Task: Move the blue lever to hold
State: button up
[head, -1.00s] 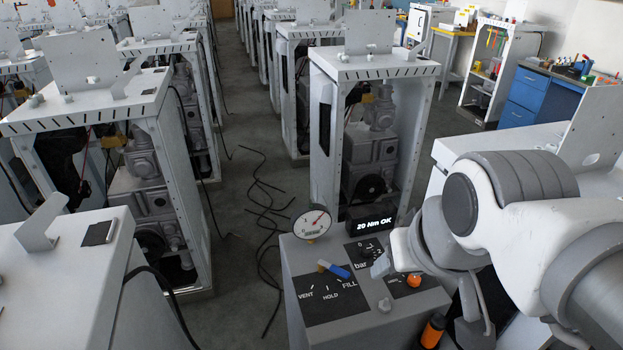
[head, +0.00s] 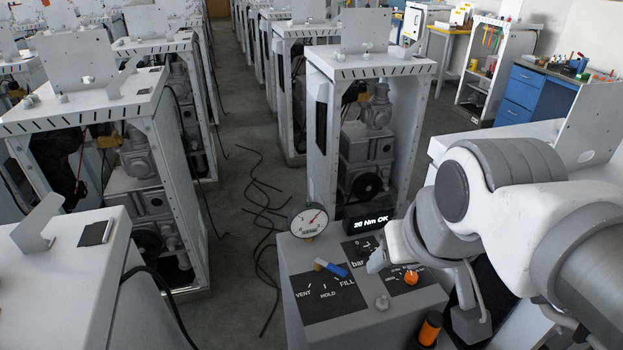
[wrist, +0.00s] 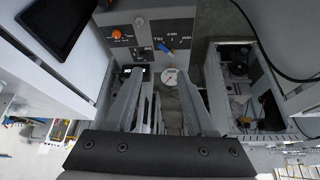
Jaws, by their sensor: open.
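The blue lever (head: 332,268) sits on the dark label plate of the grey console (head: 352,318), above the marks VENT, HOLD and FILL. Its blue end points right, towards the FILL side, and a tan tip shows at its left end. The lever also shows in the wrist view (wrist: 164,47), beyond my fingertips. My gripper (head: 377,260) is over the console, right of the lever and apart from it. Its two fingers (wrist: 162,92) stand wide apart in the wrist view with nothing held between them.
A round gauge (head: 308,220) and a display reading "20 Nm OK" (head: 372,221) stand at the console's back edge. An orange knob (head: 411,278) is right of my gripper, a grey knob (head: 382,302) in front. Cables (head: 262,205) lie on the floor.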

jog(key=w+n+g, duration=0.2)
jog(key=w+n, duration=0.1)
jog(key=w, duration=0.4)
jog(key=n+g+b, duration=0.1)
jog(key=n+g, duration=0.3)
jog(key=n, duration=0.3)
send_over(338, 269)
notch_tip(338, 269, down, 14)
notch_tip(338, 269, down, 17)
jog(key=shift+r, duration=0.1)
grip_shut()
dwell(0.4)
